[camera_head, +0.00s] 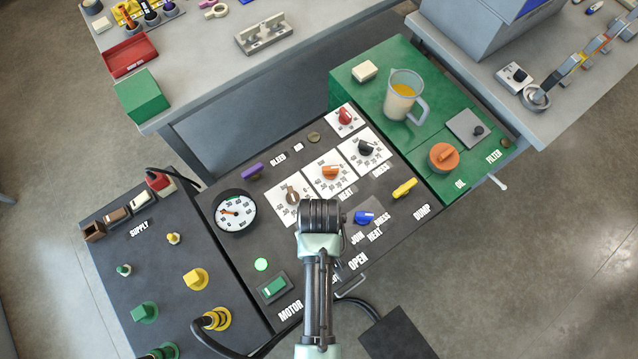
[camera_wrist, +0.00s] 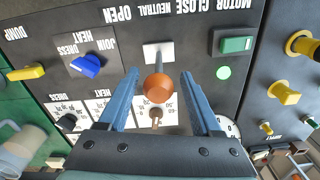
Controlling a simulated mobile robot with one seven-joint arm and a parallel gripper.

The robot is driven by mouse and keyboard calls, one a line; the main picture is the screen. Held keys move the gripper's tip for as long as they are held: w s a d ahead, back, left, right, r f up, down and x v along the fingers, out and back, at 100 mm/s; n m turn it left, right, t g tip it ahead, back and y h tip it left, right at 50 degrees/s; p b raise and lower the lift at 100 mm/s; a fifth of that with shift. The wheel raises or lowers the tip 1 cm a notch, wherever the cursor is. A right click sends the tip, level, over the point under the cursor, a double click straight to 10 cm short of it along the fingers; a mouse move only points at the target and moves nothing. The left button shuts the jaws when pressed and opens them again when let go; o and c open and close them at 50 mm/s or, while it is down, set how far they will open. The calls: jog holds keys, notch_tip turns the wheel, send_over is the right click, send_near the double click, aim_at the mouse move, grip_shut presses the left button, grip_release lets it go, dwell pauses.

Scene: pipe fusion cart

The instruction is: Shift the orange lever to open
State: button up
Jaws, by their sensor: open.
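The orange lever (camera_wrist: 158,88) shows in the wrist view as a round orange knob on a grey stem, rising from a white slot plate (camera_wrist: 158,53). The stem stands level with the NEUTRAL label, between OPEN on the left and CLOSE on the right; the labels look upside down. My gripper (camera_wrist: 159,76) is open, with one blue finger on each side of the knob and a gap to each. In the head view my arm hides the lever; the OPEN label (camera_head: 357,260) shows just right of the arm.
A blue knob (camera_wrist: 90,65) and a yellow knob (camera_wrist: 27,73) lie left of the lever in the wrist view. A green motor switch (camera_wrist: 236,45) and a lit green lamp (camera_wrist: 223,72) are on the right. A round gauge (camera_head: 235,212) and several dials stand near my arm.

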jog(key=shift+w+f, duration=0.15)
jog(key=shift+f, duration=2.5)
grip_shut()
